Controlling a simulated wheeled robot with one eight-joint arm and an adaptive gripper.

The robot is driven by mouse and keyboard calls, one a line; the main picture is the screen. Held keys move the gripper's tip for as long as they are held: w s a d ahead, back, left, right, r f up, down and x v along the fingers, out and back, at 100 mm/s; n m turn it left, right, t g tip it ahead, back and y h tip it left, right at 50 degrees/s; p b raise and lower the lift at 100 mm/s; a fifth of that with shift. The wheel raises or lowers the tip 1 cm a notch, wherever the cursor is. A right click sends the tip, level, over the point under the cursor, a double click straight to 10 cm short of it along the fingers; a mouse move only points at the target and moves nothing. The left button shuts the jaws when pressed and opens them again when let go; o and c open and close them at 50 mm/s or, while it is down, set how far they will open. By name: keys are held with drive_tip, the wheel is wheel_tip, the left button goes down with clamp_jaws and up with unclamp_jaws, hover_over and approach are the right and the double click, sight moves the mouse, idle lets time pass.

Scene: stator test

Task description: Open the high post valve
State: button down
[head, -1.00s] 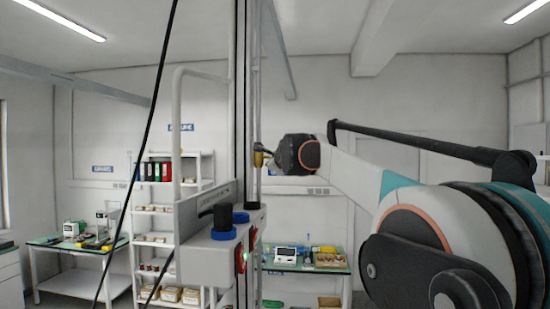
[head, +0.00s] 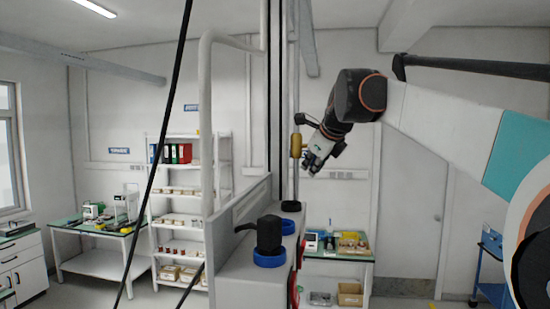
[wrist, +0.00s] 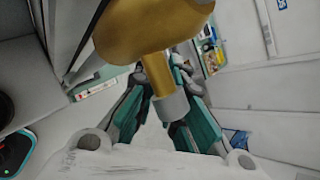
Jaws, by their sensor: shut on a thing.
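The high post valve (head: 296,145) is a brass-yellow fitting on a thin upright post, left of my gripper in the head view. In the wrist view its rounded brass body (wrist: 140,28) fills the top, and a brass stem with a grey end (wrist: 168,104) runs down between the fingers. My gripper (head: 316,160) hangs tilted beside the valve. In the wrist view its teal-and-dark fingers (wrist: 165,82) lie on both sides of the stem and are shut on it. The exact contact is partly hidden behind the stem.
A grey bench unit with a black knob on a blue base (head: 269,240) stands in front. A white pipe frame (head: 206,110) and dark upright rails are left of the post. Shelves (head: 185,215) and work tables (head: 100,232) stand behind. A door (head: 412,205) is at the right.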

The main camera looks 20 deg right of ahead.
drive_tip(key=shift+s+a+f+g+y+p, duration=0.2)
drive_tip(key=shift+s+g+y+p, duration=0.1)
drive_tip(key=shift+g+p, duration=0.2)
drive_tip(key=shift+s+a+f+g+y+p, duration=0.2)
drive_tip(key=shift+g+y+p, duration=0.15)
drive_tip(key=shift+g, duration=0.25)
drive_tip(key=c, duration=1.7)
unclamp_jaws()
drive_tip(key=shift+o, duration=0.2)
